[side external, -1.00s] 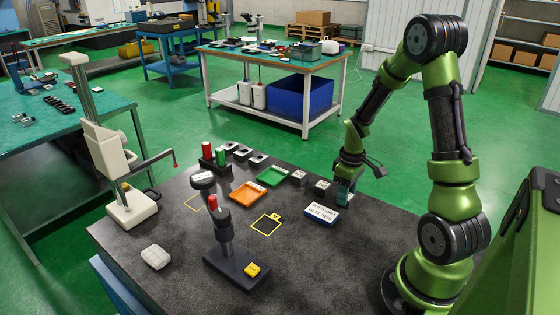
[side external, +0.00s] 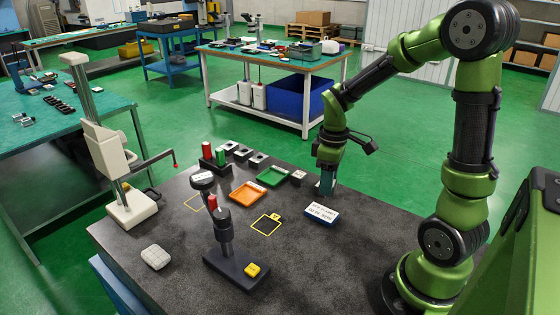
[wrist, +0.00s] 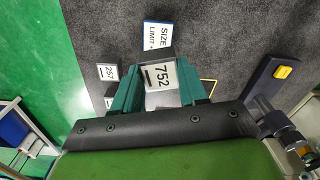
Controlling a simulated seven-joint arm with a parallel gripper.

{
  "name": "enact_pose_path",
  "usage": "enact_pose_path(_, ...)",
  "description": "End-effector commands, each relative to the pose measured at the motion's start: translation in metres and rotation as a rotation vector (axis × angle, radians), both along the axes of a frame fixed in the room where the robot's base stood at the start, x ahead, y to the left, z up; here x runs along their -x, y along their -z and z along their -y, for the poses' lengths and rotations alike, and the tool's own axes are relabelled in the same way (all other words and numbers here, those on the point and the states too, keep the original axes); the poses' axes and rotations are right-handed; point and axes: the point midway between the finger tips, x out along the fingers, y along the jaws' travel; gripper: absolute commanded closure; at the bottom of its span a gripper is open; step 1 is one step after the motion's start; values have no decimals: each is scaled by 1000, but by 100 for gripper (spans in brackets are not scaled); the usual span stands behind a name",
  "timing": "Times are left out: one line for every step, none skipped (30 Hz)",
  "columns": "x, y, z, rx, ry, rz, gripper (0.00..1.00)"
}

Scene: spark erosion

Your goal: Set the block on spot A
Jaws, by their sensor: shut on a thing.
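My gripper (side external: 327,190) is shut on a grey block with a white top marked 752, seen between its teal fingers in the wrist view (wrist: 160,76). In the side view the fingers hide the held block, and they are over the back right of the dark table. Two yellow outlined squares are on the table: one with a small tab near the middle (side external: 266,224) and one further left (side external: 196,202). I cannot read which is spot A. Part of a yellow outline also shows right of the fingers in the wrist view.
A block marked 257 (wrist: 107,72) stands left of my gripper. A blue-and-white sign (side external: 322,214) lies in front. The right front tabletop is bare.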

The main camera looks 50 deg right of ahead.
Motion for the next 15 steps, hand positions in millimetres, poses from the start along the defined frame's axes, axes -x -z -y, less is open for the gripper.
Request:
enact_pose_path(3, 4, -26, -1, -89, -3, 100)
enact_pose_path(5, 7, -38, -1, -138, -3, 100)
enact_pose_path(10, 11, -54, -2, -199, -4, 100)
enact_pose_path(14, 15, -66, -2, -244, -5, 100)
enact_pose_path(19, 18, -76, -1, -288, -5, 100)
enact_pose_path(25, 22, -87, 0, -341, -5, 100)
enact_pose_path(30, 25, -94, 2, -380, -6, 100)
enact_pose_path(34, 28, -101, 3, -412, -6, 100)
enact_pose_path(40, 31, -107, 4, -450, -5, 100)
enact_pose_path(44, 34, -110, 4, -471, -5, 100)
enact_pose_path(47, 36, -113, 5, -489, -5, 100)
enact_pose_path(49, 39, -113, 6, -502, -4, 100)
enact_pose_path(49, 40, -113, 7, -509, -3, 100)
enact_pose_path(46, 41, -113, 7, -513, -1, 100)
enact_pose_path(40, 42, -113, 9, -518, 4, 100)
